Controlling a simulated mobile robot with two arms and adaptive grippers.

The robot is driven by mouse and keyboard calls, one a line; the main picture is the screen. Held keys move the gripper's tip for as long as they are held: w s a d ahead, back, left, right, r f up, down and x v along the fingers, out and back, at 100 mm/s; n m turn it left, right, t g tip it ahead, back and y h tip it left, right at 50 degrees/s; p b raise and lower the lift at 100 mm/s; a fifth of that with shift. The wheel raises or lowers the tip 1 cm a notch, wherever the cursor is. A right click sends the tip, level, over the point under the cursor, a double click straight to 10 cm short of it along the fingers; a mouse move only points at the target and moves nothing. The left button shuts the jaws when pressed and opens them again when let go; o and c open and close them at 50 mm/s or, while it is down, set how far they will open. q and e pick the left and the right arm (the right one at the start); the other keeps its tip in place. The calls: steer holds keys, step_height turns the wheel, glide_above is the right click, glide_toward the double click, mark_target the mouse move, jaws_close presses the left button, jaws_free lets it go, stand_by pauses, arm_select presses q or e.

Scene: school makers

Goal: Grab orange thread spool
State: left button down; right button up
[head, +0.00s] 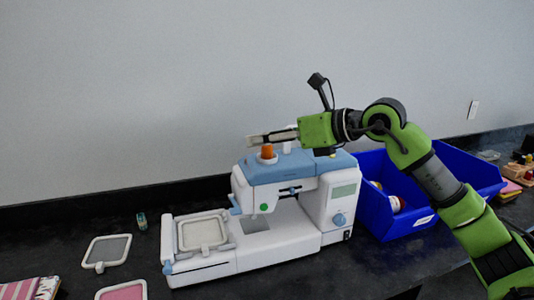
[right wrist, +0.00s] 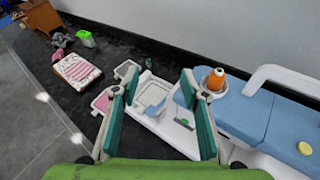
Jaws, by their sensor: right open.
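The orange thread spool (head: 267,152) stands upright on top of the white and blue sewing machine (head: 290,172). My right gripper (head: 254,140) reaches in from the right, just above and in front of the spool in the head view. In the right wrist view its two fingers (right wrist: 160,72) are apart with nothing held between them. There the spool (right wrist: 216,79) lies just outside the right-hand finger, not in the gap. Whether finger and spool touch, I cannot tell. My left gripper is not in view.
A blue bin (head: 407,222) with several items stands right of the machine. Hoop frames (head: 107,251) and a small green-capped bottle (head: 142,221) lie to its left. A wall is behind. The air above the machine's left end is free.

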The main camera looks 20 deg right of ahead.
steer(key=w+d+r+m+h, duration=0.1)
steer(key=d+h, duration=0.3)
steer(key=d, duration=0.5)
steer(key=p, duration=0.2)
glide_toward(270, 146)
steer(key=w+a, duration=0.2)
steer(key=w, duration=0.1)
steer(key=shift+w+f, duration=0.15)
steer(key=p+x, duration=0.1)
steer(key=x, duration=0.2)
steer(key=p+x, duration=0.1)
steer(key=x, duration=0.1)
steer(key=shift+w+d+f, duration=0.1)
steer(key=shift+w+f, duration=0.15)
steer(key=shift+f, duration=0.15)
steer(key=c, duration=1)
